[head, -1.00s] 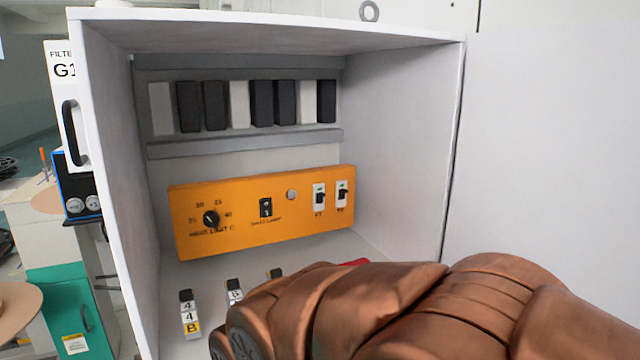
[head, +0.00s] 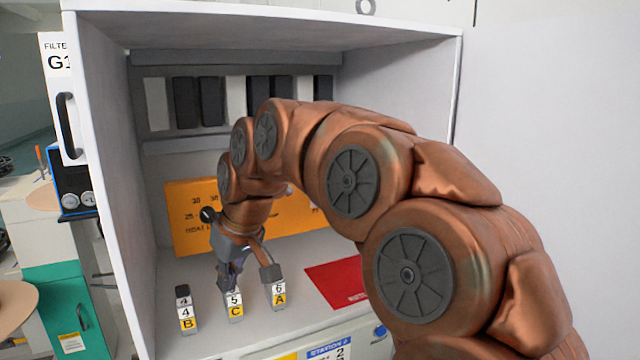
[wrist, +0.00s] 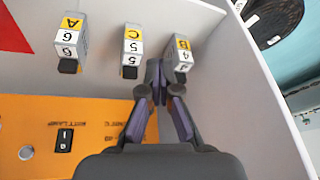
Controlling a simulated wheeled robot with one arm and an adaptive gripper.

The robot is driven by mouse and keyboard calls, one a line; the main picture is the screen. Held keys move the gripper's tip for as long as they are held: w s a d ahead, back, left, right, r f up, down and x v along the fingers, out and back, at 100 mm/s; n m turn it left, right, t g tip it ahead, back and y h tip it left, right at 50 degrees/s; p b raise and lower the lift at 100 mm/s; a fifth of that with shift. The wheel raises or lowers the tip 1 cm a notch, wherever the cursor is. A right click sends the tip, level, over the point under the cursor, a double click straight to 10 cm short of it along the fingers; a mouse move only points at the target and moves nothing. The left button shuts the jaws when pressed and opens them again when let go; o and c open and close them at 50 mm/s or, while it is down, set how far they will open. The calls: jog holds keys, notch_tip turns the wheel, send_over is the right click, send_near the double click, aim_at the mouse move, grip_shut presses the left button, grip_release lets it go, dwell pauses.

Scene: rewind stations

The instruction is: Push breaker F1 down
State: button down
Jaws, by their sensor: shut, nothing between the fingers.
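The orange panel (head: 190,235) is on the back of the white cabinet. My arm covers much of it in the head view, and breaker F1 is hidden behind my arm there. Breaker F1 is not in the wrist view, where the orange panel (wrist: 100,108) shows a black rocker switch (wrist: 63,140) and a round grey button (wrist: 25,153). My gripper (head: 229,287) points down inside the cabinet, in front of the panel and low near the tagged block C. In the wrist view my gripper (wrist: 157,97) is shut and empty, its tips between blocks C and B.
Block B (head: 186,309), block C (head: 236,307) and block A (head: 278,290) stand on the cabinet floor. A red plate (head: 338,282) lies to their right. Dark and light modules (head: 212,102) line the upper back. White walls (head: 105,180) bound both sides.

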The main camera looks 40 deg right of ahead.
jog(key=w+d+r+m+t, duration=0.1)
jog(key=w+d+r, duration=0.15)
jog(key=d, duration=0.25)
jog(key=w+d+r+t+h, duration=0.1)
jog(key=w+d+r, duration=0.15)
jog(key=d, duration=0.25)
jog(key=w+d+r+m+t, duration=0.1)
jog(key=w+d+r, duration=0.15)
jog(key=d, duration=0.25)
jog(key=s+d+r+m+t+h, duration=0.1)
jog(key=d+r, duration=0.2)
jog(key=d, duration=0.5)
jog(key=s+d+r+m+h, duration=0.1)
jog(key=d+r+h, duration=0.1)
jog(key=d, duration=0.7)
jog(key=shift+d+r+t+b, duration=0.3)
jog(key=shift+r+t+b, duration=0.15)
jog(key=shift+r, duration=0.1)
jog(key=p+x, duration=0.2)
jog(key=x, duration=0.7)
jog(key=shift+w+d+f, duration=0.15)
jog(key=shift+w+f, duration=0.1)
jog(key=shift+f, duration=0.05)
jog(key=shift+f, duration=0.15)
